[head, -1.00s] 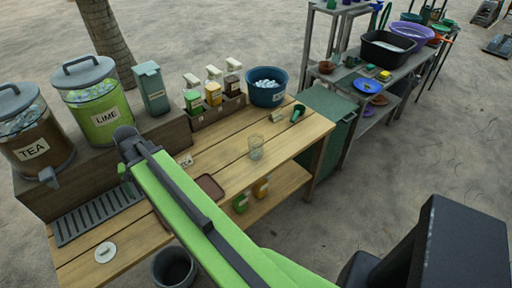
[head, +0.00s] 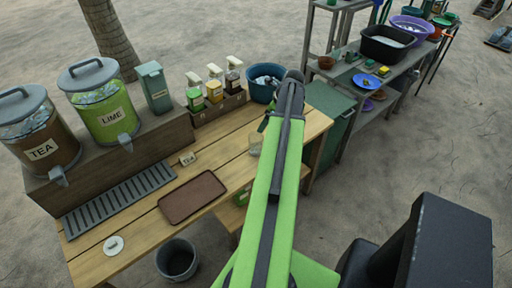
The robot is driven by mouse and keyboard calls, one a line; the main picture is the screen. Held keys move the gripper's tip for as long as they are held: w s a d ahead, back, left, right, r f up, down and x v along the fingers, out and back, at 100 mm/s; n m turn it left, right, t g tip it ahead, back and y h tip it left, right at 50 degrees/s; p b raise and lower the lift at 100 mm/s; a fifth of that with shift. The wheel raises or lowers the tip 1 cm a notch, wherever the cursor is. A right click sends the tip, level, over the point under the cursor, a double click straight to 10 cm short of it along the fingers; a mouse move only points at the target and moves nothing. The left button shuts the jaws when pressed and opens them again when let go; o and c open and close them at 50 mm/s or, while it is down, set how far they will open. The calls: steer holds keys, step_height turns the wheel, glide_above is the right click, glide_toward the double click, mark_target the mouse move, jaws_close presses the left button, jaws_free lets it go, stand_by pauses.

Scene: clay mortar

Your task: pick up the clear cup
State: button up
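The clear cup (head: 255,144) stands upright on the wooden table (head: 232,132), just left of my arm. My green arm reaches across the table's right part, and its right side may cover a bit of the cup. The end of my arm is at the table's back edge, beyond the cup. Only a small dark part of my gripper (head: 264,122) shows beside the arm, behind the cup in the picture. Its fingers are hidden, so I cannot tell whether they are open or whether they touch anything.
A bottle rack (head: 218,108) and a blue tub (head: 265,80) stand at the back. Drink dispensers (head: 105,115) stand at the left.

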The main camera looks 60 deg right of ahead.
steer(key=b, duration=1)
glide_toward(254, 140)
steer(key=f, duration=0.1)
steer(key=a, duration=0.1)
steer(key=f, duration=0.1)
steer(key=shift+w+a+f, duration=0.25)
steer(key=shift+a+f, duration=0.05)
steer(key=shift+a, duration=0.1)
steer(key=shift+w+f, duration=0.1)
steer(key=shift+w, duration=0.05)
steer(key=b+x, duration=0.4)
steer(key=x, duration=0.1)
steer(key=shift+w+a, duration=0.1)
steer(key=shift+a, duration=0.1)
steer(key=shift+c, duration=0.2)
steer(key=c, duration=1.4)
steer(key=shift+r, duration=0.2)
